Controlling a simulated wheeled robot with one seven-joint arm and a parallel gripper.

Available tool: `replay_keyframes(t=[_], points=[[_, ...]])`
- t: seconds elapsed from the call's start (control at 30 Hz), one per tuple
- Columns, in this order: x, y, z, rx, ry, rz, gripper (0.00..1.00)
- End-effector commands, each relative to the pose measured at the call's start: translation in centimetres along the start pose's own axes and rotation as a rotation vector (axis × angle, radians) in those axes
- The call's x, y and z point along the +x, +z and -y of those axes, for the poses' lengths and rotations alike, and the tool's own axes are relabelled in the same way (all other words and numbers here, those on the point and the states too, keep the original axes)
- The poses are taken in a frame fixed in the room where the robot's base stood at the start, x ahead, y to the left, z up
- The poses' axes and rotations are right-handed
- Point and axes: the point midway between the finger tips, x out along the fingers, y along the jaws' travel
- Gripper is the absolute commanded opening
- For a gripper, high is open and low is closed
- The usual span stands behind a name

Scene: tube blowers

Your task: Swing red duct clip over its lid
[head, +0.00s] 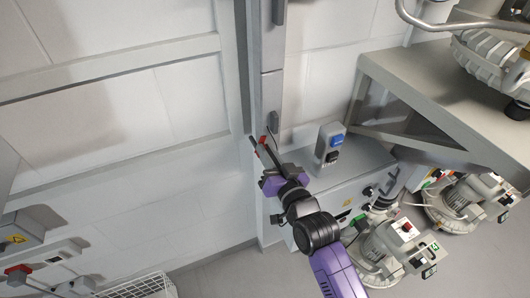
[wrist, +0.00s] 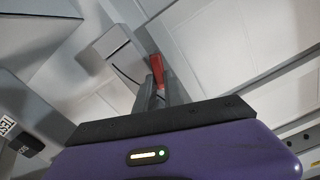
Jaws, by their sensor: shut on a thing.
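The red duct clip (wrist: 157,68) shows in the wrist view as a small red piece between and just beyond my gripper's dark fingers. In the head view its red (head: 263,139) shows at the fingertips, beside the vertical grey duct (head: 271,95). My gripper (head: 262,146) reaches up and left to the duct and is shut on the clip; it also shows in the wrist view (wrist: 153,84). The fingers partly hide the clip. I cannot tell which part of the duct is the lid, or whether the clip lies over it.
A grey cabinet (head: 345,168) with a switch box (head: 329,142) stands right of my gripper. Several blowers (head: 385,245) are at the lower right, and a grey bench (head: 420,90) is above them. A wire basket (head: 140,288) is at the lower left. The wall left of the duct is open.

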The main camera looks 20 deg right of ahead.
Motion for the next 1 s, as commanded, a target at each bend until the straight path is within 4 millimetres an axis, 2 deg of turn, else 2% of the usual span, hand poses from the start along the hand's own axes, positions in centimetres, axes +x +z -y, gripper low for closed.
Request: replay_keyframes(t=[1.0], points=[[0.0,1.1,-2.1,0.948,0.002,0.002,0.0]])
